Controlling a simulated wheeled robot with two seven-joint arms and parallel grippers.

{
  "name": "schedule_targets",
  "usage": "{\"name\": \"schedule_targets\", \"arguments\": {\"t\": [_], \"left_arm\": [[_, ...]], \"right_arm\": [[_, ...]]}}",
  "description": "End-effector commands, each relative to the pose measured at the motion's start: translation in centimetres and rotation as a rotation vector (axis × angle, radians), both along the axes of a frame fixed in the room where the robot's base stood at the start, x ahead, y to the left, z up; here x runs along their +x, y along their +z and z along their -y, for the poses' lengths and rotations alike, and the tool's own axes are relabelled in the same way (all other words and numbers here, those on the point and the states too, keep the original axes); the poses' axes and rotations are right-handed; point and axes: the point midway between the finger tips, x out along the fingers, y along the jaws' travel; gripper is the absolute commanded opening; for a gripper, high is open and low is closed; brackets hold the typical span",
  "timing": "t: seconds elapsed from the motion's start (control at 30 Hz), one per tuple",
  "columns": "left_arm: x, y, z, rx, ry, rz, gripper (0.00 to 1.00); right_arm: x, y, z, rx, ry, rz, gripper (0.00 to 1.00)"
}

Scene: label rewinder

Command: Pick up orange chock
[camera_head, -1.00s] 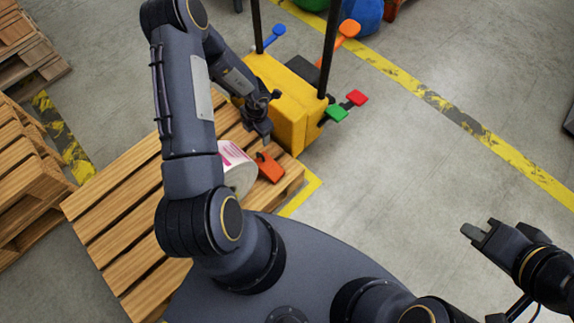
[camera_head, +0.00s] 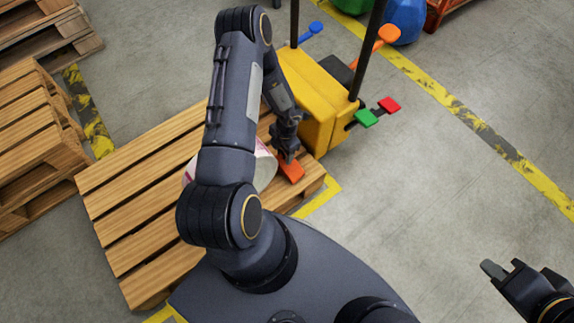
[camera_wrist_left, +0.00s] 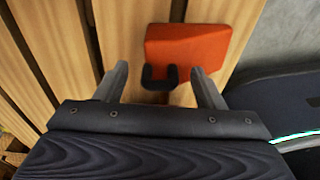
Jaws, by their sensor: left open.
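The orange chock (camera_head: 291,171) lies on the wooden pallet near its right corner. In the left wrist view the chock (camera_wrist_left: 188,43) shows a flat orange body with a dark U-shaped handle (camera_wrist_left: 159,79) on the near side. My left gripper (camera_head: 287,157) is over the chock in the head view and hides part of it. In the left wrist view my left gripper (camera_wrist_left: 158,82) is open, with one fingertip to each side of the handle. My right gripper (camera_head: 492,268) is at the lower right, away from the pallet; its jaw gap is unclear.
A white label roll (camera_head: 265,168) lies beside the chock, partly behind my left arm. The wooden pallet (camera_head: 135,190) carries both. A yellow machine (camera_head: 314,98) with colored pedals stands just behind. Open floor (camera_head: 420,180) lies to the right.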

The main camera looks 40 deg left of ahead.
Motion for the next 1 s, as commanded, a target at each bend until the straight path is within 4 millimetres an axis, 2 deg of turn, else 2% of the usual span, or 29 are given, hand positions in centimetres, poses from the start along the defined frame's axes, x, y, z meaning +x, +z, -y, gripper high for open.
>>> {"name": "schedule_targets", "arguments": {"t": [0.07, 0.5, 0.83, 1.0], "left_arm": [[0.0, 0.0, 0.0, 0.0, 0.0, 0.0, 0.57], [0.0, 0.1, 0.0, -0.001, 0.0, 0.0, 0.0], [0.0, 0.2, 0.0, 0.0, 0.0, 0.0, 0.0], [0.0, 1.2, 0.0, 0.0, 0.001, 0.001, 0.0]], "right_arm": [[0.0, 0.0, 0.0, 0.0, 0.0, 0.0, 0.0], [0.0, 0.0, 0.0, 0.0, 0.0, 0.0, 0.0], [0.0, 0.1, 0.0, 0.0, 0.0, 0.0, 0.0], [0.0, 0.6, 0.0, 0.0, 0.0, 0.0, 0.0]]}}
